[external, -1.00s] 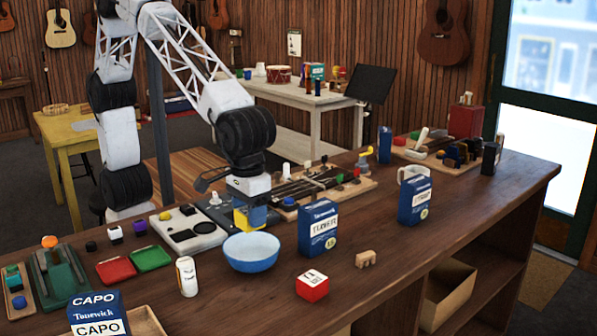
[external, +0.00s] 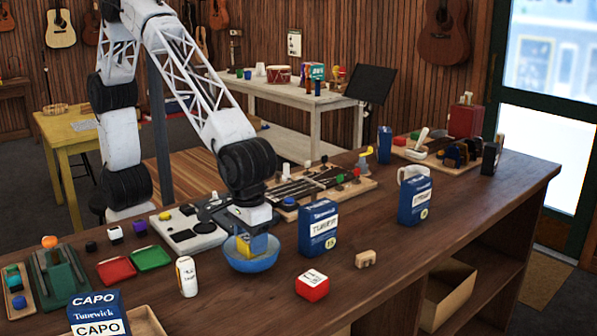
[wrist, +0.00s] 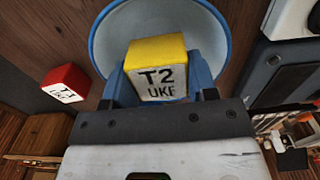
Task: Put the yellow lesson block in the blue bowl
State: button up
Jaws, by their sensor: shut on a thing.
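The yellow lesson block (wrist: 157,68) has a yellow top and a white face marked "T2 UKE". My gripper (wrist: 160,85) is shut on it, with a blue finger on each side. The blue bowl (external: 249,263) stands on the counter, and in the external view my gripper (external: 252,246) and the yellow block (external: 258,245) are down inside its rim. In the wrist view the pale inside of the bowl (wrist: 215,45) shows behind the block. I cannot tell whether the block touches the bowl's bottom.
A blue tuner box (external: 318,227) stands close right of the bowl. A red block (external: 312,287) and a white can (external: 187,276) are in front. A grey pedal board (external: 188,228) lies behind left. Bare wood (external: 400,262) shows to the right.

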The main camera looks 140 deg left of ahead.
jog(key=shift+f, duration=0.95)
jog(key=shift+f, duration=0.35)
jog(key=o, duration=1)
jog(key=shift+r, duration=0.2)
notch_tip(320, 180, up, 12)
jog(key=shift+r, duration=0.15)
jog(key=shift+s, duration=0.1)
